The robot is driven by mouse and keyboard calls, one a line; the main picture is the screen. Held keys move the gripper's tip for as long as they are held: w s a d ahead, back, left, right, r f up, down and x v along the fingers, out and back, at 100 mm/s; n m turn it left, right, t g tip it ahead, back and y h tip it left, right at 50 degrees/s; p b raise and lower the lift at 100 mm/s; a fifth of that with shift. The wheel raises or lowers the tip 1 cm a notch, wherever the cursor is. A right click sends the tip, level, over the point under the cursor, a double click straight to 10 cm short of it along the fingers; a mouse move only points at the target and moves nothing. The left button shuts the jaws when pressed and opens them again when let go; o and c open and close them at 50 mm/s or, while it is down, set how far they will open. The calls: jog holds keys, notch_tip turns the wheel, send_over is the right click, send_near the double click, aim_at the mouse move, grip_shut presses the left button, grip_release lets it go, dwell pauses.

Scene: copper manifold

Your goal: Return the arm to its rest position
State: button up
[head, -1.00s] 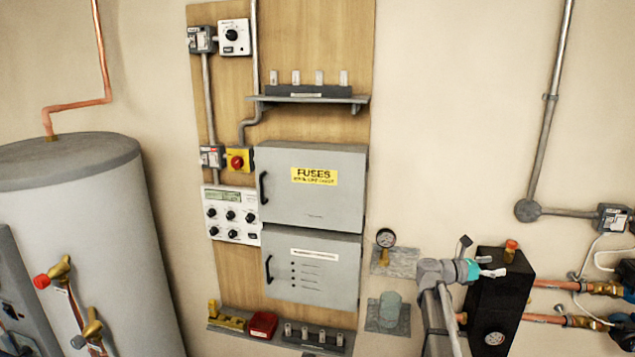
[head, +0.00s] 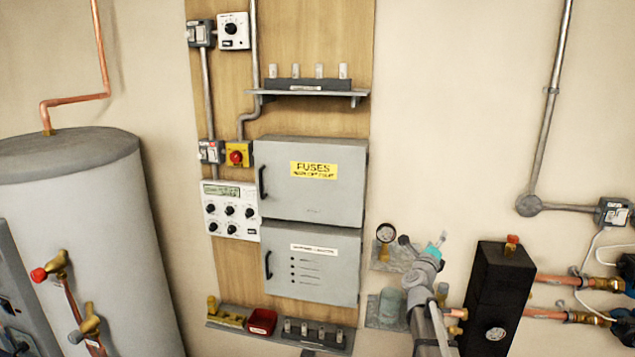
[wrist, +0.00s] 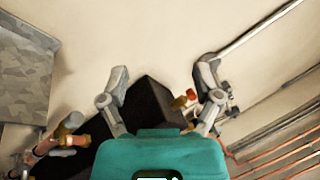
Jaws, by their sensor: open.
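My gripper (head: 438,243) is the small teal and grey end of my arm, seen right of centre in the head view. It is in front of the cream wall, left of the black box (head: 497,300). In the wrist view my gripper (wrist: 162,70) has its two grey fingers spread wide apart, with nothing held between them. The black box (wrist: 152,108) shows beyond the fingers there, apart from them as far as I can tell. My arm rises from the bottom edge of the head view.
A pressure gauge (head: 386,234) sits on a small wall plate just left of my gripper. Copper pipes (head: 560,282) run right of the black box. The fuse cabinet (head: 320,208) and grey tank (head: 75,240) stand further left. Bare wall lies above my gripper.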

jog(key=s+a+f+n+g+y+b, duration=0.1)
jog(key=s+a+f+n+g+y, duration=0.2)
jog(key=a+f+n+y, duration=0.65)
jog(key=s+a+f+n+g+y+b, duration=0.15)
jog(key=s+a+f+n+y, duration=0.35)
jog(key=a+n, duration=0.55)
jog(key=s+d+f+n+g+h+b, duration=0.1)
jog(key=s+f+n+g, duration=0.4)
jog(key=s, duration=0.5)
jog(key=s+d+f+n+g+h+b, duration=0.1)
jog(key=s+f+n+g+h, duration=0.1)
jog(key=s+f+n+g, duration=0.4)
jog(key=shift+s+d+f+g, duration=0.2)
jog(key=shift+s+f+g, duration=0.8)
jog(key=shift+s, duration=1.6)
jog(key=shift+h, duration=0.25)
